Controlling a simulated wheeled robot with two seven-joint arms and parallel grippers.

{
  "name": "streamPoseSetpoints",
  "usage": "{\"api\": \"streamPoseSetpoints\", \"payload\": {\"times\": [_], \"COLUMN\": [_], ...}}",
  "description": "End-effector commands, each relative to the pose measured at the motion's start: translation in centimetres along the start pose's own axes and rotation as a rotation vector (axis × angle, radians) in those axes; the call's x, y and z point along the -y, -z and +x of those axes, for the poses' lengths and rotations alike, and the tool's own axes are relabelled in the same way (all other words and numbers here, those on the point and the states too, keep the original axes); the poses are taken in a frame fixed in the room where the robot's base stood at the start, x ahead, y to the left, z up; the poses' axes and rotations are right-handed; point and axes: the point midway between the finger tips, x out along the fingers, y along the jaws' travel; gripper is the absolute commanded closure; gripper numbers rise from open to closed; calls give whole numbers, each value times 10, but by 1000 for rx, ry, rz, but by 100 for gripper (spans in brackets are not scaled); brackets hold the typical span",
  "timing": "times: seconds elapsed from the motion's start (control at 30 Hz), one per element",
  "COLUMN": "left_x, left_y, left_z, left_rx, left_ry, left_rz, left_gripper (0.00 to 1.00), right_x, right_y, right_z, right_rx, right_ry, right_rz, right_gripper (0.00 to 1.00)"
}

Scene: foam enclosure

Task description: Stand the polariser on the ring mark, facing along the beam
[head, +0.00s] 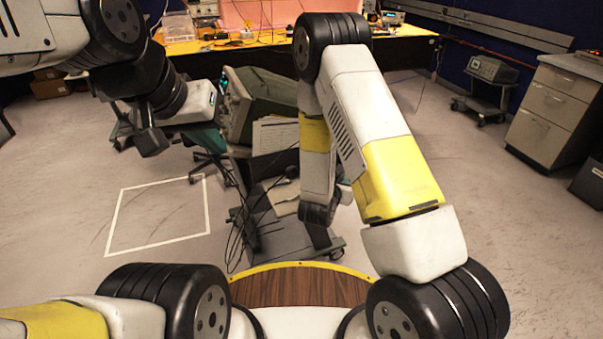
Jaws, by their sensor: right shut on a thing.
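I cannot make out the polariser or the ring mark in the head view. My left gripper (150,142) is at the upper left, black, in front of the floor and left of the equipment cart. Its fingers are too foreshortened to show whether they are open. My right gripper (322,236) points down near the middle, below the bent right arm, in front of the cart's base. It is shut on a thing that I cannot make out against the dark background.
A cart (270,230) with an old instrument (262,100), papers and loose cables stands ahead. A white taped square (158,243) marks bare floor at left. An orange-topped bench (400,31) runs along the back. A drawer cabinet (552,112) stands at right.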

Motion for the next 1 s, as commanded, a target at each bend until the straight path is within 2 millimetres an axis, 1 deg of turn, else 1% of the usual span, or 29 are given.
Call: {"api": "streamPoseSetpoints", "payload": {"times": [0.03,0.1,0.2,0.27,0.37,0.7,0.8,0.9,1.0], "left_x": [0,0,0,0,0,0,0,0,0], "left_y": [0,0,0,0,0,0,0,0,0], "left_z": [0,0,0,0,0,0,0,0,0], "left_rx": [0,0,0,0,0,0,0,0,0], "left_ry": [0,0,0,0,0,0,0,0,0], "left_rz": [0,0,0,0,0,0,0,0,0], "left_gripper": [100,100,100,100,100,100,100,100,100], "right_x": [0,0,-2,-7,-25,-108,-128,-141,-148], "right_y": [12,22,30,32,30,26,25,24,24], "right_z": [2,4,6,8,15,48,56,62,64], "right_rx": [0,0,2,3,5,3,3,2,2], "right_ry": [0,-2,-4,-5,-8,-6,-6,-5,-4], "right_rz": [-5,-4,-1,1,4,5,4,2,2], "right_gripper": [100,100,100,100,100,100,100,100,100]}}
